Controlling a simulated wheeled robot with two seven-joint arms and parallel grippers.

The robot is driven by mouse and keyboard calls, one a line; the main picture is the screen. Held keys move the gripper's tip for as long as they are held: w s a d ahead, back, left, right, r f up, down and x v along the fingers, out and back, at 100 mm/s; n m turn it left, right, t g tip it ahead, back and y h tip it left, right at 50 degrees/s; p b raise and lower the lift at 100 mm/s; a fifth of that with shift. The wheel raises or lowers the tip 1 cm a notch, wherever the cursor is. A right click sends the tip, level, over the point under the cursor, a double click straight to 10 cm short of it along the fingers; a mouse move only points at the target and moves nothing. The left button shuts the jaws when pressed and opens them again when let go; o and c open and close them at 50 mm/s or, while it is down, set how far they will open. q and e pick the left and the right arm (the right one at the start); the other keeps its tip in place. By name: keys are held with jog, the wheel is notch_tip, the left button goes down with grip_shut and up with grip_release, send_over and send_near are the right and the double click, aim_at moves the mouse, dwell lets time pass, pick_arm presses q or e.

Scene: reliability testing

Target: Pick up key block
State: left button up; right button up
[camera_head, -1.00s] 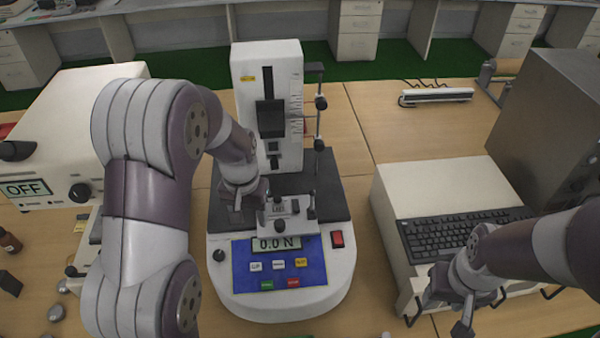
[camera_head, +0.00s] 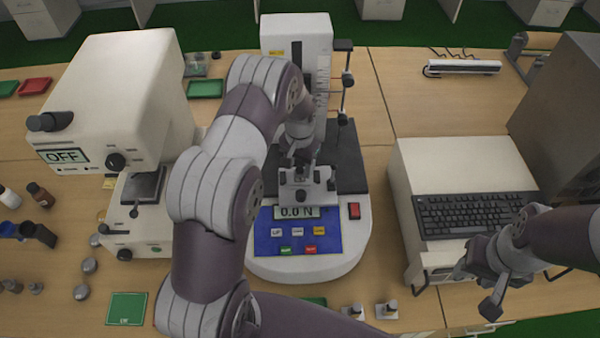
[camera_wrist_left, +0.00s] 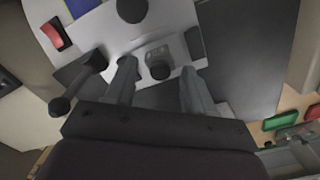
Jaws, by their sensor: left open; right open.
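A small grey block with a dark round top (camera_wrist_left: 158,62) sits on the metal fixture of the test stand in the left wrist view. It appears to be the key block, but I cannot be sure. My left gripper (camera_wrist_left: 158,88) is open, its two fingers on either side of the block with gaps showing. In the head view the left gripper (camera_head: 303,165) is over the metal fixture (camera_head: 318,190), and the arm partly hides the spot. My right gripper (camera_head: 478,288) is open and empty in front of the keyboard, at the right.
The force test stand (camera_head: 340,262) displays 0.0 N. A black lever (camera_wrist_left: 75,82) stands beside the fingers. A machine marked OFF (camera_head: 140,90) is at the left. A keyboard (camera_head: 470,212) lies on a white case at the right. Bare table shows behind it.

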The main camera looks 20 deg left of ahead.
aim_at(300, 176)
pick_arm(q)
notch_tip(300, 176, down, 2)
jog(key=shift+s+f+p, duration=0.1)
jog(key=shift+f+p, duration=0.05)
jog(key=shift+p, duration=0.15)
jog(key=shift+f, duration=0.3)
jog(key=shift+r, duration=0.1)
jog(key=c, duration=0.8)
jog(key=shift+c, duration=0.2)
